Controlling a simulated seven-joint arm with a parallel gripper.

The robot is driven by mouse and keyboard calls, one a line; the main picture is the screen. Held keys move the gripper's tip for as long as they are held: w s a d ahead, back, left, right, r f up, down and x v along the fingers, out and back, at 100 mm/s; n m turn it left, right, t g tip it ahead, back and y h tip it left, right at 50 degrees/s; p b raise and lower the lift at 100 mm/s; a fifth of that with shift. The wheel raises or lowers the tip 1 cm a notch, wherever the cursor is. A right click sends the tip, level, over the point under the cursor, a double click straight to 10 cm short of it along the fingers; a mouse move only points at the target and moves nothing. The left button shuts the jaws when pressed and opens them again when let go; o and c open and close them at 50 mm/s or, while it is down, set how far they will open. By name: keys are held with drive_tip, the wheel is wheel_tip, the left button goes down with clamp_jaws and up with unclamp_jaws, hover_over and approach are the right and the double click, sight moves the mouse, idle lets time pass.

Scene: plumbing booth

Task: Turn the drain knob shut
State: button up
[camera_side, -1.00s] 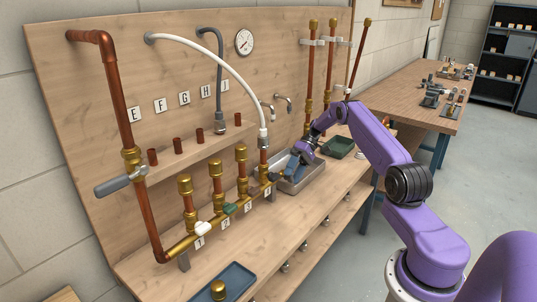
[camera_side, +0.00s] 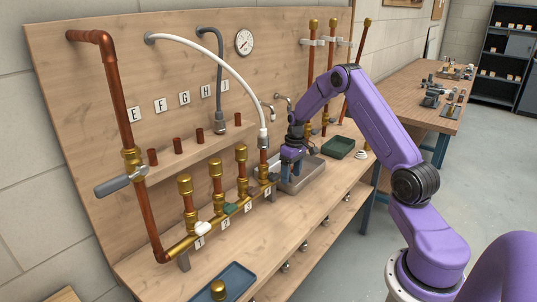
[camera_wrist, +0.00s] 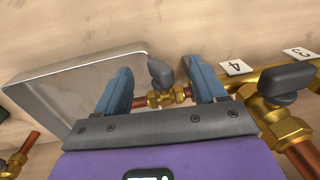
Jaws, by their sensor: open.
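The drain knob (camera_wrist: 161,73) is a small dark grey lever on a brass valve (camera_wrist: 166,98) at the end of the manifold. In the wrist view it shows between the blue fingers of my gripper (camera_wrist: 160,66), with a gap to each fingertip. My gripper is open and empty. In the side view my gripper (camera_side: 291,168) points down beside the manifold's far end, at the near edge of the metal basin (camera_side: 312,181). There it hides the drain knob. The basin (camera_wrist: 60,88) also shows left of the knob in the wrist view.
Another grey knob (camera_wrist: 288,82) sits on the manifold close right of my gripper, by tags 4 (camera_wrist: 235,68) and 3 (camera_wrist: 299,53). A white hose (camera_side: 235,75) drops to the manifold. A green tray (camera_side: 338,147) lies behind; the front bench is mostly clear.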

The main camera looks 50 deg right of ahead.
drive_tip(key=shift+a+r+h, duration=0.15)
drive_tip(key=shift+h, duration=0.55)
wheel_tip(320, 180, up, 17)
drive_tip(key=s+a+r+n, duration=0.1)
drive_tip(key=s+a+n, duration=0.1)
drive_tip(key=a, duration=0.8)
drive_tip(key=s+a+n, duration=0.2)
drive_tip(key=s+a, duration=0.3)
drive_tip(key=a, duration=0.6)
drive_tip(key=shift+a+r+n, duration=0.2)
drive_tip(key=shift+r+n, duration=0.2)
drive_tip(key=shift+c, duration=0.3)
